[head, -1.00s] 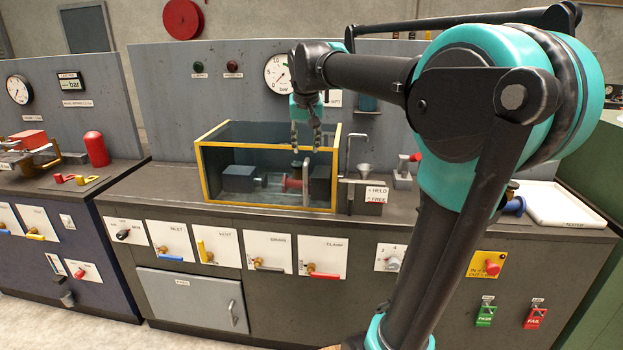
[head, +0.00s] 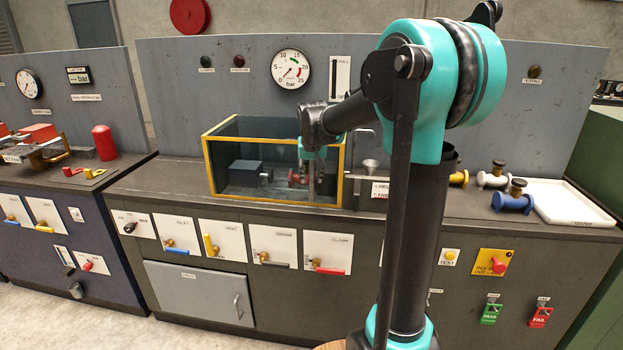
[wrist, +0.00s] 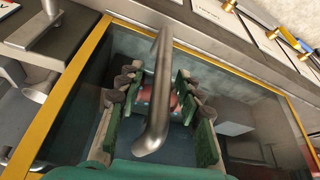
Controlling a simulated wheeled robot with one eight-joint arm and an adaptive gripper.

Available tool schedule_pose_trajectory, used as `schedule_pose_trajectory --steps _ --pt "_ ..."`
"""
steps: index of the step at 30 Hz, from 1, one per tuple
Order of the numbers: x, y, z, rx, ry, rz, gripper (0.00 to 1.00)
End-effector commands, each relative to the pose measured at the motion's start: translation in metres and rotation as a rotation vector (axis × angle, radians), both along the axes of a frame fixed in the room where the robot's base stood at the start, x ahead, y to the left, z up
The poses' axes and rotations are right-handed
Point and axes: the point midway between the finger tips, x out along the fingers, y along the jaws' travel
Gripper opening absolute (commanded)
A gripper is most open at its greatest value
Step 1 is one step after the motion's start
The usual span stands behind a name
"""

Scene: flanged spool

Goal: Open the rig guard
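The rig guard (head: 275,202) is a yellow-framed clear box on the middle bench, and it looks closed. A red spool (head: 296,178) shows through its panes, and also in the wrist view (wrist: 172,100). My gripper (head: 311,180) is at the guard's right part, partly hidden by my arm in the head view. In the wrist view my gripper (wrist: 156,80) has its fingers spread, one on each side of a bent grey metal handle (wrist: 156,100). Gaps show between the handle and both fingers, so it is not gripped.
Right of the guard stand a post and funnel (head: 369,168). Several loose spools, one blue (head: 512,202), lie near a white tray (head: 582,222). A panel with a pressure gauge (head: 291,69) rises behind. Valve plates line the bench front.

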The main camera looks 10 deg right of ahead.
Motion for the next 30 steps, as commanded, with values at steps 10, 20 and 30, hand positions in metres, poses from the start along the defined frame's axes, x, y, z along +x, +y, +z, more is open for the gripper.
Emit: schedule_pose_trajectory --steps 10,20,30 --pt "0.0035 -0.0005 -0.0094 0.000 0.000 0.000 0.36" --pt "0.0034 -0.0005 -0.0092 0.000 0.000 0.000 0.06" --pt "0.0035 -0.0005 -0.0090 0.000 0.000 0.000 0.00"
